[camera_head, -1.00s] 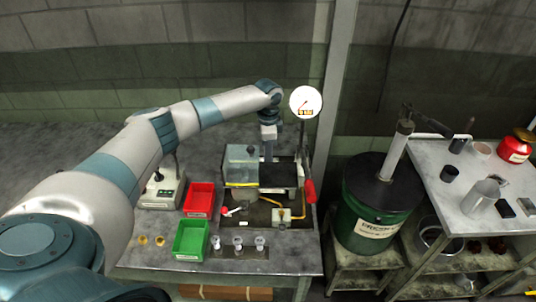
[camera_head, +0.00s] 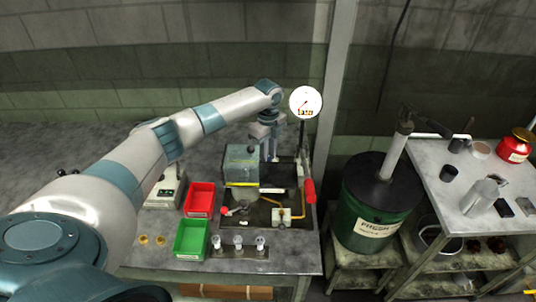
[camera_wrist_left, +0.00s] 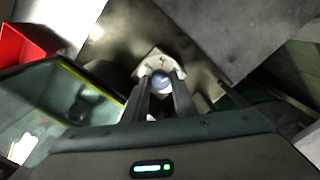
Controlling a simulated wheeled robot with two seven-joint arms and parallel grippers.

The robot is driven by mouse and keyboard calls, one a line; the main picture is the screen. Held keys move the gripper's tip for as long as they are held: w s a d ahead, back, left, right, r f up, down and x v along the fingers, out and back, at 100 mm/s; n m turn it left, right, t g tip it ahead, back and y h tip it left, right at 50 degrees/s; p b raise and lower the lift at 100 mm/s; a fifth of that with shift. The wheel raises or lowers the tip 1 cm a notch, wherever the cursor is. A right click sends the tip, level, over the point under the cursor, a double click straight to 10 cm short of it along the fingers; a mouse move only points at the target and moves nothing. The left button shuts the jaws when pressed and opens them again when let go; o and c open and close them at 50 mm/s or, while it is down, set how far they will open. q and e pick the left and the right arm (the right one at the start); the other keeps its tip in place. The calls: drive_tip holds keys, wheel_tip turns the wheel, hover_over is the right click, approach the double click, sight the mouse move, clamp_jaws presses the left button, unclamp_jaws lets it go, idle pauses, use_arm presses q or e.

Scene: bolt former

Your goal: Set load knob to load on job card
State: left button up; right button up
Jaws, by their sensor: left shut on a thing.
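My left gripper (camera_head: 270,150) reaches down from above at the back of the bench machine (camera_head: 275,213), beside its clear guard box (camera_head: 241,165). In the left wrist view its two fingers (camera_wrist_left: 161,88) are shut on a round bluish-grey knob (camera_wrist_left: 161,79). The knob sits on a pale dial plate (camera_wrist_left: 152,63) with dark marks, too small to read. In the head view the gripper hides the knob. A round white gauge (camera_head: 305,101) with a dark needle stands behind the machine. I cannot make out a job card. My right gripper is not in view.
A red bin (camera_head: 200,199) and a green bin (camera_head: 190,240) stand left of the machine. A red-handled lever (camera_head: 310,190) stands at its right. A green drum (camera_head: 370,220) and a side table (camera_head: 470,190) are further right.

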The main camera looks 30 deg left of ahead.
use_arm(q)
drive_tip(key=shift+m, duration=1.1)
drive_tip(key=o, duration=1)
drive_tip(key=shift+o, duration=0.2)
drive_tip(key=shift+r, duration=0.1)
wheel_tip(320, 180, up, 17)
drive_tip(key=b, duration=0.5)
drive_tip(key=shift+r, duration=0.15)
